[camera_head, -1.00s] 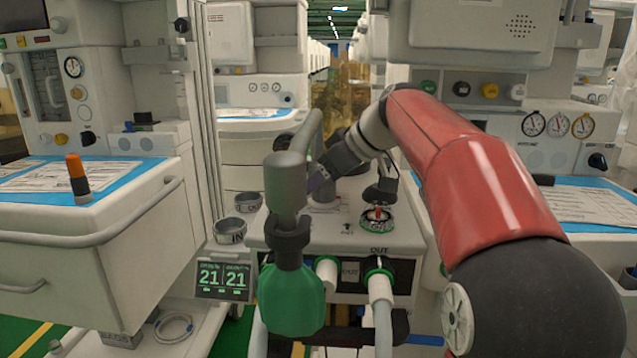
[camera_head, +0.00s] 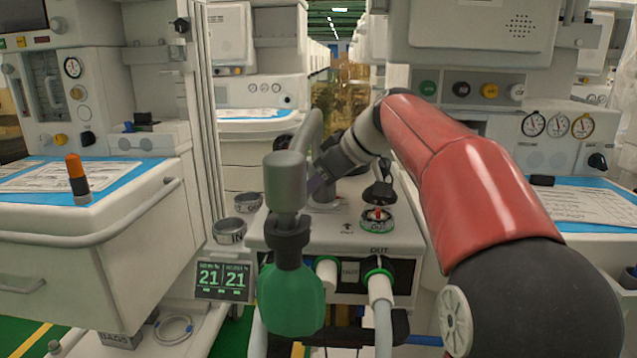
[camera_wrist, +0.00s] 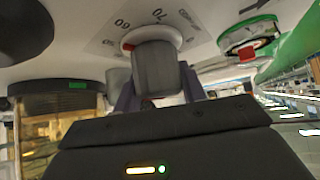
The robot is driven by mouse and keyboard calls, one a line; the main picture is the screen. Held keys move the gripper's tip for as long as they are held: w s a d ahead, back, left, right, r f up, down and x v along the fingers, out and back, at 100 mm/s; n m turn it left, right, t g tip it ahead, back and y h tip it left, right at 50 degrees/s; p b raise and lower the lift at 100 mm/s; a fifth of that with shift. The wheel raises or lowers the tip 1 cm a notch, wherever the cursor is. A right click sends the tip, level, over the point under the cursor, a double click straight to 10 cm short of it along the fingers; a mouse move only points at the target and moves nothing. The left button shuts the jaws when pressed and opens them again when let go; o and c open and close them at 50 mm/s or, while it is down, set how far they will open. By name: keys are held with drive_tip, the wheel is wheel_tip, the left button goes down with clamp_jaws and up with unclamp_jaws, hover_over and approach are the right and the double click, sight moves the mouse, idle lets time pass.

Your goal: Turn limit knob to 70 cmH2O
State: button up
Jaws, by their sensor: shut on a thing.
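The limit knob (camera_wrist: 156,70) is a grey, rounded cylinder in the wrist view. It sits on a pale panel with a printed scale. The marks 60 (camera_wrist: 122,24) and 70 (camera_wrist: 160,14) show beside its base; I cannot make out a pointer on the knob. My gripper (camera_wrist: 158,92) is shut on the knob, with one finger on each side of it. The knob is mostly hidden there.
A grey cylinder (camera_head: 285,180) with a green bag (camera_head: 291,300) stands close in front of my gripper. Hoses (camera_head: 381,300) hang at the front. Drawer carts flank both sides.

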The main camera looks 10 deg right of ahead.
drive_tip(key=m+t+h+b, duration=0.1)
drive_tip(key=m+h, duration=0.1)
drive_tip(key=m, duration=0.1)
drive_tip(key=m+h, duration=0.1)
drive_tip(key=m+t+h, duration=0.1)
drive_tip(key=m+h+p, duration=0.1)
drive_tip(key=m, duration=0.1)
drive_tip(key=shift+w+d+r, duration=0.1)
drive_tip(key=shift+w+d, duration=0.05)
drive_tip(key=shift+d, duration=0.15)
idle(0.4)
drive_tip(key=o, duration=1)
drive_tip(key=shift+d, duration=0.1)
